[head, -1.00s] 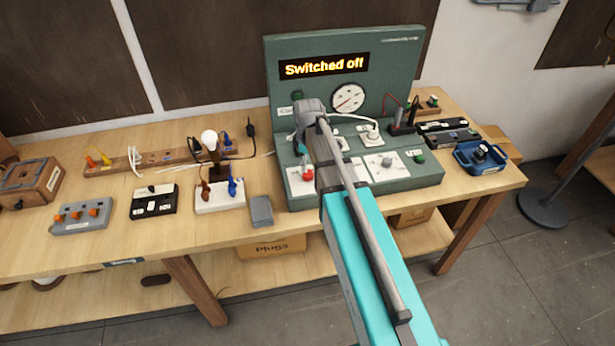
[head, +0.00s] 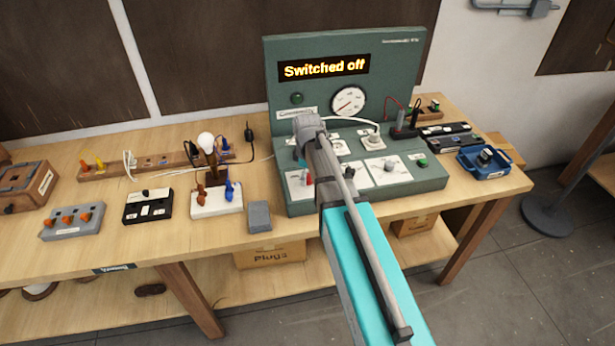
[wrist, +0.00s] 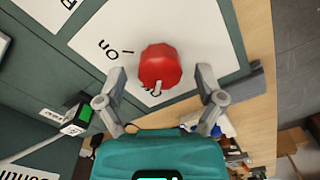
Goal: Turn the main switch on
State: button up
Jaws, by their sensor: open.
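The main switch is a red knob (wrist: 160,66) on a white plate (wrist: 105,28) in the wrist view. Lettering reading "on" shows on the plate beside it, and a pale pointer mark is on the knob's lower edge. My gripper (wrist: 160,84) is open, with one finger on each side of the knob and visible gaps to it. In the head view the red knob (head: 309,180) shows at the left front of the green console (head: 430,178), partly hidden by my arm. The display (head: 324,68) on the console's upright panel reads "Switched off".
A grey block (head: 259,217) stands just left of the console. A lamp with a white bulb (head: 206,142) on a white base is farther left. A black socket block (head: 148,206) and a blue tray (head: 490,165) also stand on the bench.

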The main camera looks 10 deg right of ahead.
jog(key=c, duration=1.1)
jog(key=shift+c, duration=0.2)
jog(key=shift+m, duration=0.4)
jog(key=m, duration=0.7)
jog(key=shift+m, duration=0.3)
jog(key=m, duration=0.4)
jog(key=shift+m, duration=0.3)
jog(key=m, duration=0.5)
